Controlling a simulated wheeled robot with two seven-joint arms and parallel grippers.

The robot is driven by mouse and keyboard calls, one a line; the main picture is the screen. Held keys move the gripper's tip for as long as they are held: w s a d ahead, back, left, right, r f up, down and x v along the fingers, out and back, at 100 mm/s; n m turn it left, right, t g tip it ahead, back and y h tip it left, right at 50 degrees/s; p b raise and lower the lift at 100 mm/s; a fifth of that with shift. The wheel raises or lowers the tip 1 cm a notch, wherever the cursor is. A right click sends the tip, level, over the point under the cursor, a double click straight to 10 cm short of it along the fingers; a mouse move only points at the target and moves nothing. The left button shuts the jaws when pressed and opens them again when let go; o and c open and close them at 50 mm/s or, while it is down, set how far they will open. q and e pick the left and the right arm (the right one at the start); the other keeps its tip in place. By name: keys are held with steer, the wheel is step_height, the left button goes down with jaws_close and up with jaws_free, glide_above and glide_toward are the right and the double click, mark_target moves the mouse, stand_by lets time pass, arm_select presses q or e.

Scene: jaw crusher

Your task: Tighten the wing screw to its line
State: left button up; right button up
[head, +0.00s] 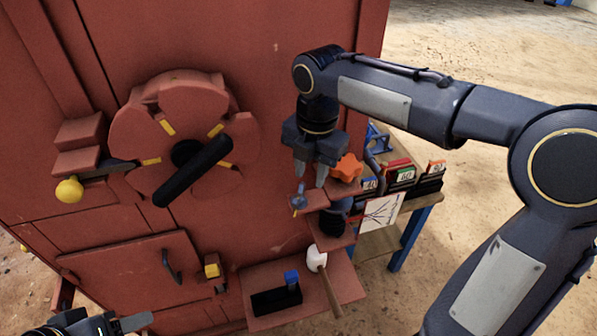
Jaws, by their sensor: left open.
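A small grey-blue screw (299,199), which looks like the wing screw, stands at a red bracket (315,198) on the right side of the red machine. A small yellow mark (298,213) shows just below it. My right gripper (310,180) points down just above the screw; its fingers are apart with nothing visible between them. Whether a fingertip touches the screw I cannot tell. My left gripper (142,322) is open and empty at the bottom left edge, mostly cut off, away from the screw.
An orange knob (347,168) sits close right of my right gripper. A red shelf (345,284) below holds a black tray (275,301) and a white-headed mallet (317,261). A handwheel (137,125) and yellow ball knob (69,190) project at left. A table (407,224) stands behind.

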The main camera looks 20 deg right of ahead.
mark_target(299, 192)
steer(key=w+n, duration=0.1)
steer(key=w+a+n, duration=0.1)
steer(key=shift+w+a+n+h, duration=0.15)
steer(key=shift+a+n+h, duration=0.15)
steer(key=shift+n, duration=0.1)
steer(key=shift+f, duration=0.15)
step_height(299, 192, down, 8)
steer(key=shift+r, duration=0.25)
jaws_close()
